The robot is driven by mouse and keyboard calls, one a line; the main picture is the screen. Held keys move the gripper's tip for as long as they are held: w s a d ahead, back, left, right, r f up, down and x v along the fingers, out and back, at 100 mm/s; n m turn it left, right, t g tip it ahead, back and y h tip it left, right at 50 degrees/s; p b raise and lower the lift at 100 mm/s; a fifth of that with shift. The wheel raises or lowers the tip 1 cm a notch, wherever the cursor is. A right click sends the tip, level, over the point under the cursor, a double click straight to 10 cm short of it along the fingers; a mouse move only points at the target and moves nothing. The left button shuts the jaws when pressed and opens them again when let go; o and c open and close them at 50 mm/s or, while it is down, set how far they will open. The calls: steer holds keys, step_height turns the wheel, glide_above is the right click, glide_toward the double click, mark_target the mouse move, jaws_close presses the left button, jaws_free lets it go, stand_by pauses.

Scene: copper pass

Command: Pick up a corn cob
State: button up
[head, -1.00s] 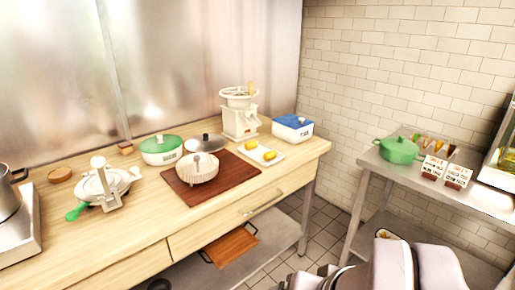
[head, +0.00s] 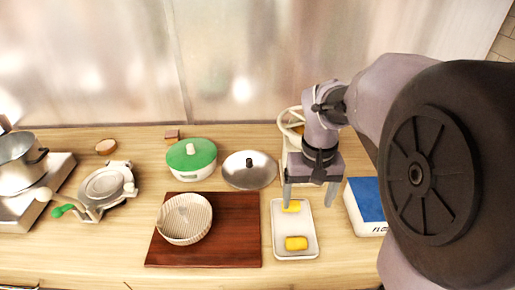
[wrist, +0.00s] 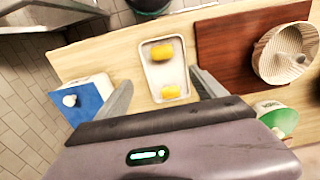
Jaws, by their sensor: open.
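Two yellow corn cobs lie on a white tray (head: 280,240) on the wooden counter. The front cob (head: 296,243) shows whole in the head view and sits at the far end of the tray in the wrist view (wrist: 162,53). The back cob (head: 291,206) lies partly behind my gripper in the head view; the wrist view shows it (wrist: 171,91) nearer to my fingers. My gripper (head: 313,207) is open and empty, fingers pointing down, above the back part of the tray. In the wrist view its fingers stand on either side of the tray's near end.
A dark red board (head: 225,245) with a ribbed bowl (head: 184,219) is left of the tray. A blue-topped box (head: 369,203) stands close on the right. A steel lid (head: 249,170) and green-lidded pot (head: 191,157) are behind. A cream grinder is mostly hidden behind my gripper.

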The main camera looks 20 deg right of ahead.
steer(key=b, duration=0.5)
glide_above(297, 240)
step_height(297, 240, down, 12)
steer(key=shift+s+a+r, duration=0.1)
steer(key=shift+s+a, duration=0.05)
step_height(297, 240, down, 5)
steer(key=b, duration=0.3)
steer(key=shift+r, duration=0.1)
steer(key=c, duration=1.5)
